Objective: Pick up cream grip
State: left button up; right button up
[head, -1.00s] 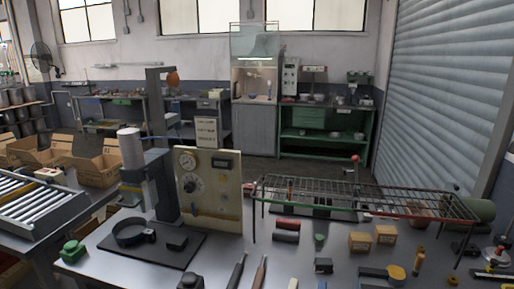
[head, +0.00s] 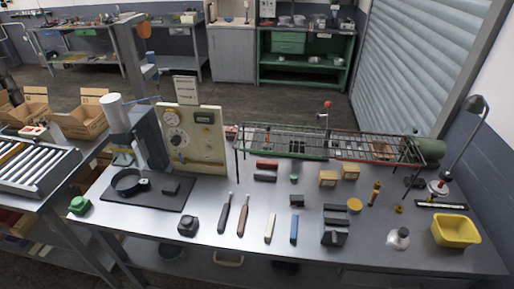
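A slim cream-coloured grip (head: 270,229) lies on the grey metal workbench (head: 325,250), near its front edge. It points away from me and slightly right. A brown-handled tool (head: 244,214) lies to its left and a blue bar (head: 294,229) to its right, both apart from it. Neither of my grippers shows in the head view.
A black tool (head: 224,212) lies left of the brown one. A dark block (head: 335,234) stands to the right, with a yellow bin (head: 456,231) at the right end. A wire rack (head: 330,143) stands behind. The front strip of bench is mostly clear.

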aim_at(268, 232)
jog(key=z, duration=0.25)
jog(key=i+l+u, duration=0.15)
jog(key=l+u, duration=0.15)
jog(key=l, duration=0.25)
jog(key=i+j, duration=0.1)
jog(key=i, duration=0.3)
jog(key=j+z, duration=0.75)
jog(key=k+j+z, duration=0.2)
jog(key=j+z, duration=0.15)
jog(key=j, duration=0.15)
